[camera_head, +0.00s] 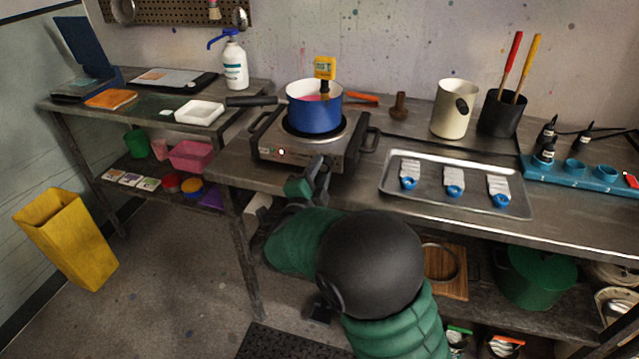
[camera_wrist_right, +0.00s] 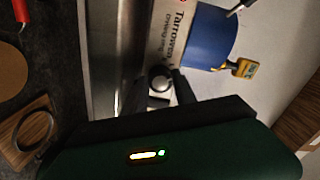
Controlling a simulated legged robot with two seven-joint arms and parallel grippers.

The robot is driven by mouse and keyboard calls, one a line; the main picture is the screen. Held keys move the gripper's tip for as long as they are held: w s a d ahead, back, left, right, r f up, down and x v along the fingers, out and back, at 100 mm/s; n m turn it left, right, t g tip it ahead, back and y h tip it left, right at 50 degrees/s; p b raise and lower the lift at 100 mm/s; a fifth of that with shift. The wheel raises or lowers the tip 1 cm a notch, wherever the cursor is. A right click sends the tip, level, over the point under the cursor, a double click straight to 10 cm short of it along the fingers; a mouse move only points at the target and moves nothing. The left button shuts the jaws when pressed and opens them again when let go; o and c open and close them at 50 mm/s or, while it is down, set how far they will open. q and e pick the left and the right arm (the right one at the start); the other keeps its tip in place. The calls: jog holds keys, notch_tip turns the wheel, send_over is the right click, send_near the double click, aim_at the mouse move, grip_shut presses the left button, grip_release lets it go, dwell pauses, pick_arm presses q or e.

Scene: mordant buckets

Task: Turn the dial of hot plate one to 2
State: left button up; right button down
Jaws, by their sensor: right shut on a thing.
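The hot plate (camera_head: 345,152) is a steel box with black side handles and a small red light on its front. A blue pot (camera_head: 314,116) stands on it and also shows in the wrist view (camera_wrist_right: 208,38). My right gripper (camera_head: 318,168) is at the hot plate's front, right of the light, and hides the dial in the head view. The dial's setting cannot be read. My left gripper is not in view.
A yellow thermometer (camera_head: 325,67) is at the pot. A steel tray (camera_head: 430,197) with several blue-ended pieces lies to the right. A cream canister (camera_head: 454,108) and a black holder (camera_head: 502,114) stand behind the tray. A white dish (camera_head: 199,112) is on the left table.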

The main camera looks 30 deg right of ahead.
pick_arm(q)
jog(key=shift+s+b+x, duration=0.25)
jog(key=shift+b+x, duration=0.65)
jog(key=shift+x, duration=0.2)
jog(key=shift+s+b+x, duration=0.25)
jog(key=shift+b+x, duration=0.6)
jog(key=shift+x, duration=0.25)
pick_arm(e)
jog(key=shift+f+m, duration=0.1)
jog(key=shift+m, duration=1.7)
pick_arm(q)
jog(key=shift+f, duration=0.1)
pick_arm(e)
jog(key=c, duration=1)
grip_release()
pick_arm(q)
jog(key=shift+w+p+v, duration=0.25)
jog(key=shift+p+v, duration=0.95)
jog(key=shift+p, duration=0.05)
pick_arm(e)
jog(key=v, duration=1.7)
jog(key=shift+d, duration=0.1)
